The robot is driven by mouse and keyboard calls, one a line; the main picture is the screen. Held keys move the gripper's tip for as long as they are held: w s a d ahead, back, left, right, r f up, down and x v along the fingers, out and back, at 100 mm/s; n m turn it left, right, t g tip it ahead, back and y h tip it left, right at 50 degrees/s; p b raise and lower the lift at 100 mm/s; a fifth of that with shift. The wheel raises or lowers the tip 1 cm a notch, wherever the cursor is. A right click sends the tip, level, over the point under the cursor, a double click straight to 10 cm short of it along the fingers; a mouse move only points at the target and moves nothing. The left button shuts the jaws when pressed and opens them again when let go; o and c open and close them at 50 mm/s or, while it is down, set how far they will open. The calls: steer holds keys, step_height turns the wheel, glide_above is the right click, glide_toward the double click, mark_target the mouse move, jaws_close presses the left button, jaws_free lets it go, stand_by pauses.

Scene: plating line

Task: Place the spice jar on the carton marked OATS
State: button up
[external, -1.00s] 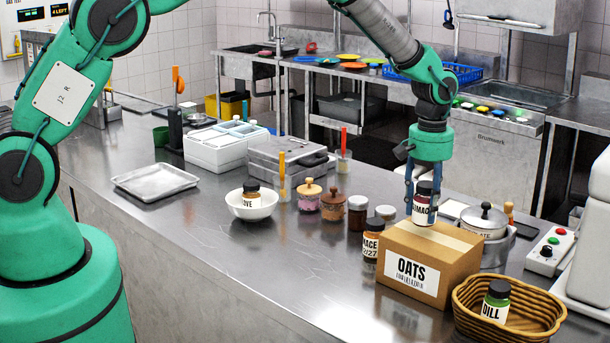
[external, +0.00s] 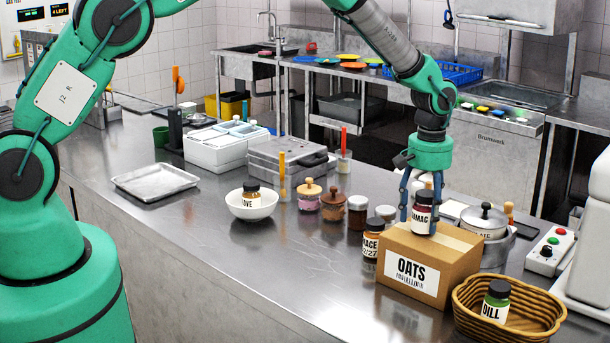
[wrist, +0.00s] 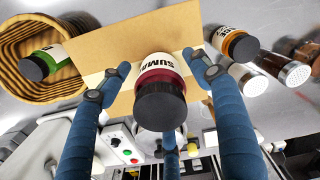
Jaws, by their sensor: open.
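The spice jar (external: 421,214), dark red with a black lid and a white label reading SUMAC, stands upright on top of the cardboard carton marked OATS (external: 410,271). My gripper (external: 420,222) is around the jar from above, its blue fingers spread open. In the wrist view the jar (wrist: 158,76) sits between the fingertips, with a gap on both sides. The carton top (wrist: 90,50) shows beyond it. The jar's base is partly hidden in the wrist view.
A wicker basket (external: 468,320) holding a DILL jar (external: 496,302) stands right of the carton. Another labelled jar (external: 372,243) and shakers stand close at its left. A lidded pot (external: 484,219) is behind it. The counter front left is clear.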

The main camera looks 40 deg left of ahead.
steer(key=shift+r, duration=0.1)
step_height(320, 180, up, 12)
steer(key=shift+r+b, duration=0.1)
steer(key=shift+b, duration=0.7)
stand_by(0.4)
steer(key=shift+a+r, duration=0.1)
steer(key=s+a+r+m+t, duration=0.1)
steer(key=s+a+r, duration=0.5)
steer(key=r, duration=0.2)
steer(key=s+a+r+t, duration=0.1)
steer(key=s+a+r, duration=0.45)
steer(key=r, duration=0.25)
steer(key=s+a+r+m+t, duration=0.1)
steer(key=s+a+r, duration=0.45)
steer(key=r, duration=0.35)
steer(key=s+a+m+t, duration=0.1)
steer(key=s+a, duration=0.2)
steer(key=s, duration=0.7)
steer(key=s+a+r+m, duration=0.1)
steer(key=s+a, duration=0.3)
steer(key=s, duration=0.6)
steer(key=s+a+r+m+t, duration=0.1)
steer(key=s+a, duration=0.3)
steer(key=s, duration=0.6)
steer(key=shift+s+a+t, duration=0.2)
steer(key=shift+s+t, duration=0.1)
steer(key=shift+s, duration=0.05)
